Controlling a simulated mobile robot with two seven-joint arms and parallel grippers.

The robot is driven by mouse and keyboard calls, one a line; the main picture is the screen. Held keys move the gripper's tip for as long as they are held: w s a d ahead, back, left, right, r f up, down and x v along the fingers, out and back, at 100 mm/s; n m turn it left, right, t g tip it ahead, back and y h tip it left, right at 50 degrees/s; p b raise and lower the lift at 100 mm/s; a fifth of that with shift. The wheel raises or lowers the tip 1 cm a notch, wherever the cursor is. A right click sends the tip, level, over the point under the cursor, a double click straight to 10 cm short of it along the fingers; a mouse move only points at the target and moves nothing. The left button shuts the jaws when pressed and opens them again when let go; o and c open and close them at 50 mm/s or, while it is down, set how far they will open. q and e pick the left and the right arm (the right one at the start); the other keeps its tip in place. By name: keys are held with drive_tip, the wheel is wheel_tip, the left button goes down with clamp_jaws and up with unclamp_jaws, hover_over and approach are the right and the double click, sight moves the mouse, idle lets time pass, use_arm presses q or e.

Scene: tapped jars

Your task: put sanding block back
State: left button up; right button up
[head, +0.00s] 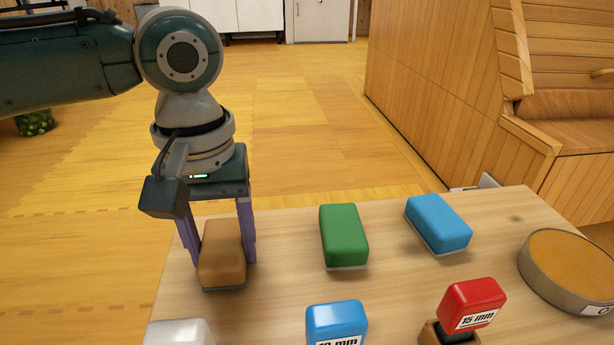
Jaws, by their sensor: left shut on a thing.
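My left gripper (222,258) points down over the left part of the wooden table. Its two purple fingers are shut on the sides of a brown block (222,248) with a grey base. The block is at the table top or just above it; I cannot tell which. A green block (343,235) with a pale base lies to its right, and a blue block (438,223) lies tilted further right. Which block the task calls the sanding block is not marked. My right gripper is out of view.
At the front are a white block (180,334), a blue labelled block (337,320) and a red block (472,303) marked 15 mm on a wooden holder. A round orange-topped container (568,268) stands right. The table (290,285) is bare between them.

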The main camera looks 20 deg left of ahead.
sight(222, 243)
use_arm(q)
drive_tip(key=shift+f, duration=0.1)
drive_tip(key=o, duration=1.3)
wheel_tip(222, 243, up, 12)
drive_tip(key=p, duration=0.9)
drive_tip(key=shift+r, duration=0.2)
